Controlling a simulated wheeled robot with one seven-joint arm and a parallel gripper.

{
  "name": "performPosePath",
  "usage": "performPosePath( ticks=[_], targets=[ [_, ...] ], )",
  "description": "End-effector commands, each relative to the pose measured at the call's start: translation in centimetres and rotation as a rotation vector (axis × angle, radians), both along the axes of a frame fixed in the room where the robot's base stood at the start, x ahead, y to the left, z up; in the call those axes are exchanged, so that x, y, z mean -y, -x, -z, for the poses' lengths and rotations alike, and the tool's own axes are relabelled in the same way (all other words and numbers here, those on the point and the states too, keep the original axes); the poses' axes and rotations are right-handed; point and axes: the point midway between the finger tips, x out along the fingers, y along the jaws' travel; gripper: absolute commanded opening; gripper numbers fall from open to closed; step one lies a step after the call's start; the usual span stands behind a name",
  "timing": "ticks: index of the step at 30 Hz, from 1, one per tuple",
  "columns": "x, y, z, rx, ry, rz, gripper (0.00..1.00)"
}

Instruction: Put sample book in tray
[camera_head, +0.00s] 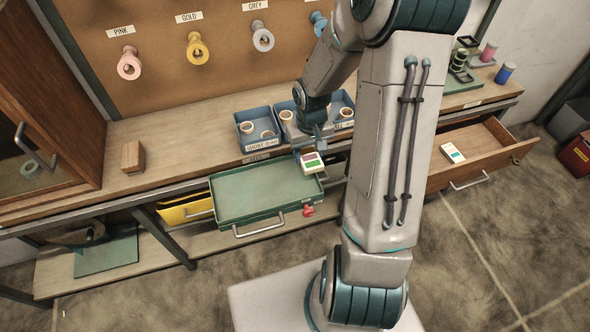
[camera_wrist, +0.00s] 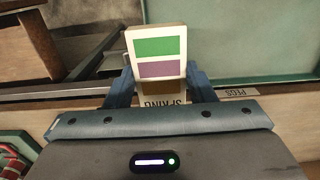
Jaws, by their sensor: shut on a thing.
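My gripper (camera_wrist: 160,88) is shut on a small white sample book (camera_wrist: 156,52) with a green and a purple block on its cover. In the head view the book (camera_head: 312,162) hangs over the back right corner of the green tray (camera_head: 240,198), which stands pulled out below the bench edge. In the wrist view the tray (camera_wrist: 270,45) lies to the right of the book. The fingertips show on both sides of the book; its far side is hidden.
A similar white booklet (camera_head: 452,153) lies in the open wooden drawer (camera_head: 485,150) at the right. Blue bins (camera_head: 258,135) with rolls stand on the bench behind my gripper. A wooden block (camera_head: 132,157) sits at the left. A red object (camera_head: 308,210) is beside the tray's handle.

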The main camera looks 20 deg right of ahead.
Motion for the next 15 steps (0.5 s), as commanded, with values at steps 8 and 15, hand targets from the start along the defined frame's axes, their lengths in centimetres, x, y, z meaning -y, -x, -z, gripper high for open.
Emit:
performPosePath(
  ticks=[8,15],
  targets=[
    [-3.2,1.2,2.1,-0.001,0.000,-0.001,0.26],
    [-3.4,1.3,4.7,-0.005,-0.001,-0.001,0.26]
  ],
)
